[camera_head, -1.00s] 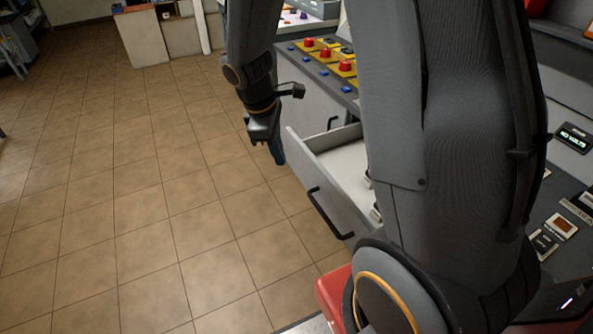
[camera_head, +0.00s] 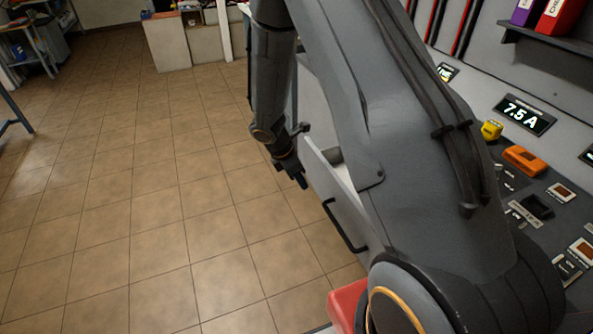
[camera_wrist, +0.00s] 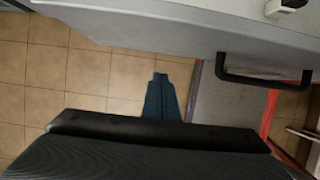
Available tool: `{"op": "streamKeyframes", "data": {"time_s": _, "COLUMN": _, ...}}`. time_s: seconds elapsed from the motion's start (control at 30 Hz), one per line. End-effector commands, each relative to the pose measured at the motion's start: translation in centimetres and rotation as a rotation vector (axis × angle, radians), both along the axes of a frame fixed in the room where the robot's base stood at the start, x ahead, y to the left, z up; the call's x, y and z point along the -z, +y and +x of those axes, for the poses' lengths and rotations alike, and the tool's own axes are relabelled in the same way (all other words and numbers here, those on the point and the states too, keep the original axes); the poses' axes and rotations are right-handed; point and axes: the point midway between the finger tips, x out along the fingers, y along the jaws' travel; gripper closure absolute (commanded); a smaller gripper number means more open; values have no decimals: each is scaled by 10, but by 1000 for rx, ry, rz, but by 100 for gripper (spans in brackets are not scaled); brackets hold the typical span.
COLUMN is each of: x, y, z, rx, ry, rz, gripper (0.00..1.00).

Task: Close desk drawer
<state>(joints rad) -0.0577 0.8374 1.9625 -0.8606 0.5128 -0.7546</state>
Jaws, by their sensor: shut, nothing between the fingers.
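The desk drawer (camera_head: 348,202) is a light grey box standing out from the desk, with a dark bar handle (camera_head: 343,228) on its front. My arm hides most of its inside in the head view. My gripper (camera_head: 303,182) is at the far end of the drawer front, on the open floor side. In the wrist view the drawer front (camera_wrist: 170,40) crosses the top, with its handle (camera_wrist: 262,80) at the right. There my blue fingers (camera_wrist: 160,98) are together and empty, below the panel in the picture. I cannot tell whether they touch it.
The tiled floor (camera_head: 150,200) left of the drawer is clear. The desk top at the right holds a yellow item (camera_head: 492,130), an orange device (camera_head: 524,161) and several small parts. A 7.5 A display (camera_head: 524,114) is on the wall. A blue table leg shows at far left.

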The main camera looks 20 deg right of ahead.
Motion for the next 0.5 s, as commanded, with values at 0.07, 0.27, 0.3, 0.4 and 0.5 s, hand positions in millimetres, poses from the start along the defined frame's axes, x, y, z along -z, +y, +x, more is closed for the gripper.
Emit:
{"op": "streamKeyframes", "data": {"time_s": 0.07, "x": 4, "y": -10, "z": 0, "rx": 3, "ry": 0, "rz": 1, "gripper": 100}}
{"op": "streamKeyframes", "data": {"time_s": 0.27, "x": 4, "y": -34, "z": 0, "rx": 3, "ry": 0, "rz": 1, "gripper": 100}}
{"op": "streamKeyframes", "data": {"time_s": 0.3, "x": 4, "y": -37, "z": 1, "rx": 3, "ry": 0, "rz": 1, "gripper": 100}}
{"op": "streamKeyframes", "data": {"time_s": 0.4, "x": 4, "y": -40, "z": 1, "rx": 2, "ry": -1, "rz": 1, "gripper": 100}}
{"op": "streamKeyframes", "data": {"time_s": 0.5, "x": 4, "y": -42, "z": 2, "rx": 1, "ry": -1, "rz": 1, "gripper": 100}}
